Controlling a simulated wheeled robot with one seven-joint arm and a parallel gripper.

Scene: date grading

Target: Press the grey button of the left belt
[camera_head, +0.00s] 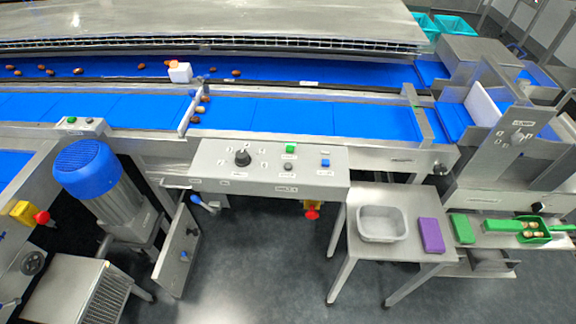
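A small grey panel on the frame at the left carries a green button (71,119) and a grey button (89,120) side by side. A larger sloped control panel (222,179) at the centre carries a black knob (242,157), another green button (291,148), another grey button (288,166) and a blue button (325,163). Its labels are too small to read. My gripper is not in view, and nothing covers the buttons.
Long blue belts (290,115) run across behind the panels, with brown dates (237,72) on the far one. A blue-capped motor (88,168) stands below the small panel. An open cabinet door (178,248) juts out. A side table (370,245) stands right; grey floor (270,270) is clear centrally.

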